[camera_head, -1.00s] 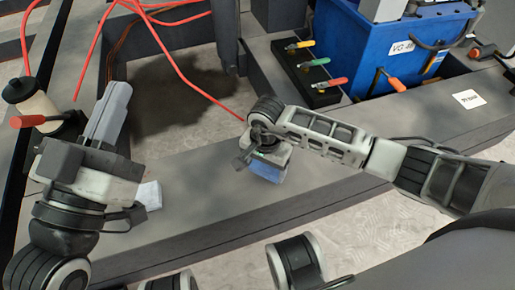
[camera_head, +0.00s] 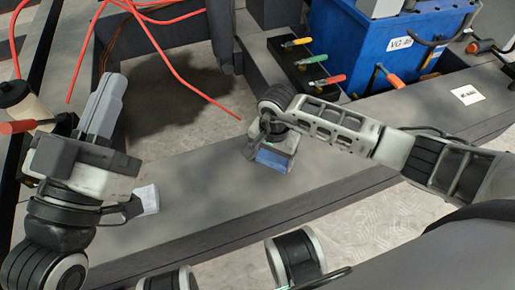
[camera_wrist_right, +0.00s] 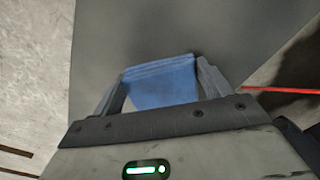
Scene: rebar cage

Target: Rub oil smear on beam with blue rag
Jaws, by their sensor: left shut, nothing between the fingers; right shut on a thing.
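The blue rag (camera_wrist_right: 160,82) is between the fingers of my right gripper (camera_wrist_right: 160,85), which is shut on it. In the head view my right gripper (camera_head: 271,160) is low over the grey beam (camera_head: 200,182), with the rag (camera_head: 270,160) partly showing under it. The beam also fills the middle of the right wrist view (camera_wrist_right: 200,28). I cannot tell whether the rag touches the beam. No oil smear is clearly visible; the gripper and rag may cover it. My left gripper (camera_head: 101,105) is shut and empty, at the left above the beam.
A blue crate (camera_head: 385,50) labelled VG stands at the back right, beside a black rack (camera_head: 318,85) with several coloured handles. Red cables (camera_head: 185,75) hang over the gap behind the beam. An orange-handled tool (camera_head: 20,127) is at far left.

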